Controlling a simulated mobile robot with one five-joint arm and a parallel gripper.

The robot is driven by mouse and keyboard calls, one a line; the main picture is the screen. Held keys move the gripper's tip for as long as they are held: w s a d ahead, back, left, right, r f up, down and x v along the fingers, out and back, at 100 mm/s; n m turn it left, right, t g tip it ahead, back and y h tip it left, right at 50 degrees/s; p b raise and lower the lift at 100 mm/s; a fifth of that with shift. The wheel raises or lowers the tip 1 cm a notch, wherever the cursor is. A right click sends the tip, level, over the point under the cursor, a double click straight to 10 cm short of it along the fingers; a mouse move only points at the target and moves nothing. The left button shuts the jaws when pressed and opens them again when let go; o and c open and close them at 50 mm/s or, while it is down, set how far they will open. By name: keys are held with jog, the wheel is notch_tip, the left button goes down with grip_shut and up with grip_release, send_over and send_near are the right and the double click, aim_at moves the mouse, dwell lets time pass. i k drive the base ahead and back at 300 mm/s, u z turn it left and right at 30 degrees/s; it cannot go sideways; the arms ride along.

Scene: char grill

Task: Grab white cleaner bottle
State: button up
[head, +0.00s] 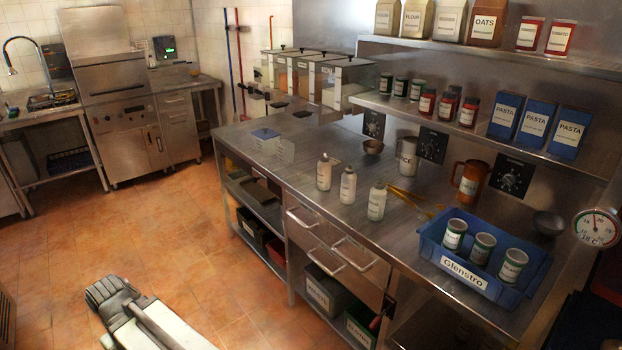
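Three small white bottles with grey tops stand upright in a row near the front edge of the steel counter (300,190) in the head view. They are the left bottle (324,173), the middle bottle (348,187) and the right bottle (377,203). Their labels are too small to read, so I cannot tell which one is the cleaner. My gripper (104,292) is at the lower left, over the tiled floor, well apart from the counter and the bottles. Its dark fingers are seen from above and behind, and their opening is not clear. I see nothing held in it.
A blue crate (436,266) with several labelled cans stands right of the bottles. Yellow tongs (408,196), a brown jug (470,182) and a small bowl (373,147) lie behind or beside them. Drawer handles (352,254) jut out below. The floor (190,235) left of the counter is clear.

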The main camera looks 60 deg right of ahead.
aim_at(349, 179)
jog(key=i, duration=0.65)
jog(key=u, duration=2.45)
jog(key=k, duration=0.2)
jog(key=z, duration=2.05)
